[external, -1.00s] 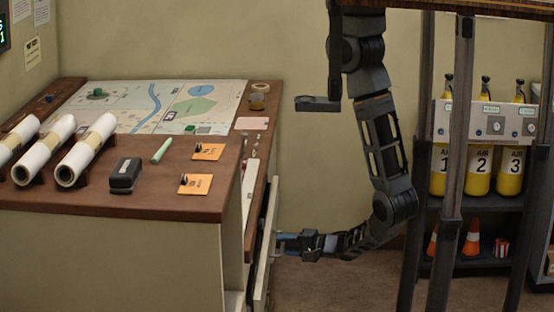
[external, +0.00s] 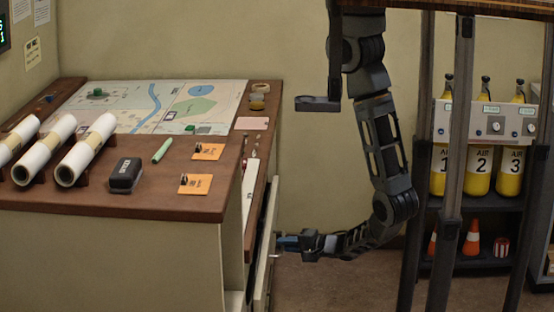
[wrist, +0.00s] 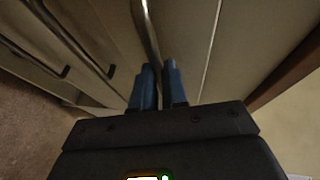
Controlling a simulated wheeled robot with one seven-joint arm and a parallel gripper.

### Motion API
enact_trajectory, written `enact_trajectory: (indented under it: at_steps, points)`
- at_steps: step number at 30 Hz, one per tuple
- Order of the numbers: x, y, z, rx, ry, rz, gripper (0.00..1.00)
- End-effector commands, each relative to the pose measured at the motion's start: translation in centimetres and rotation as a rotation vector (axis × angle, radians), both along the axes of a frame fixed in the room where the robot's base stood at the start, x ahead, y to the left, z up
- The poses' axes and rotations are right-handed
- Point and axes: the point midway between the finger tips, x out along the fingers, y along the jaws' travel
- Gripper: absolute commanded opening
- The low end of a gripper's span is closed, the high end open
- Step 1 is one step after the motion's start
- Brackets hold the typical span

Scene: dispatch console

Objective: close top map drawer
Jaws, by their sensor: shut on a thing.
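The map drawer front (external: 265,240) stands out from the right side of the cabinet (external: 232,265), partly open. It also shows as a pale panel in the wrist view (wrist: 185,35). Its metal bar handle (wrist: 147,35) runs between the two blue fingers of my gripper (wrist: 157,68). My gripper (external: 280,243) is shut on this handle, with the arm reaching in low from the right in the external view. The drawer's inside is mostly hidden in the external view.
The cabinet's wooden top (external: 130,202) holds a map (external: 165,105), rolled maps (external: 85,150), a black box (external: 126,175) and orange cards (external: 196,184). More dark handles (wrist: 65,72) show in the wrist view. Yellow air cylinders (external: 480,172) stand on a rack at right.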

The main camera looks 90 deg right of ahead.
Motion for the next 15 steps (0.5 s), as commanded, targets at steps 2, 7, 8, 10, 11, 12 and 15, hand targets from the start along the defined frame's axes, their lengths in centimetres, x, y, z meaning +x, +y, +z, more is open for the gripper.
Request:
enact_trajectory:
  at_steps: [2,7,8,10,11,12,15]
  points:
    - [0.3,0.0,0.0,0.000,0.000,0.001,0.00]
    - [3.1,-0.1,0.2,-0.001,-0.003,0.003,0.00]
    - [3.4,-0.1,0.1,-0.001,-0.001,0.002,0.00]
    - [4.1,0.0,0.1,0.000,0.000,0.001,0.00]
    - [4.3,0.0,0.0,-0.001,0.001,0.000,0.00]
    - [4.4,-0.1,0.0,0.000,0.002,0.000,0.00]
    - [4.5,-0.1,0.0,0.000,0.001,-0.001,0.00]
